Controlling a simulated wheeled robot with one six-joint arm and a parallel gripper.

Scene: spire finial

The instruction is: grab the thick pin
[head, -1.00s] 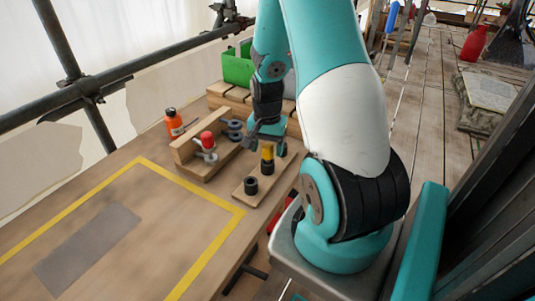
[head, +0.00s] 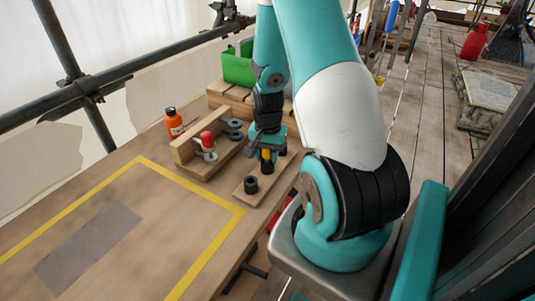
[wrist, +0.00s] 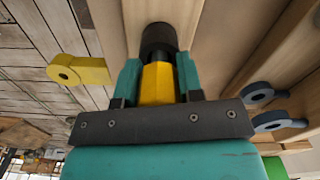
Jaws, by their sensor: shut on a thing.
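The thick pin is a yellow faceted piece, which I take to be the task's pin (head: 267,156). It stands on a small wooden board (head: 241,193) near the table's right edge. In the wrist view the pin (wrist: 157,84) sits between the two teal fingers of my gripper (wrist: 158,80), which are shut on it. In the head view my gripper (head: 267,148) comes down over the pin and hides part of it. A black cylinder (head: 251,185) stands beside it on the board, closer to the camera. A black cylinder (wrist: 158,40) also shows just beyond the pin in the wrist view.
A wooden bracket (head: 190,160) with a red-topped part (head: 207,141) and grey-blue lugs (head: 233,130) stands left of my gripper. An orange bottle (head: 173,122) and a green bin (head: 238,66) are behind. A yellow lug (wrist: 78,71) shows at left. The taped area holds a grey plate (head: 88,246).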

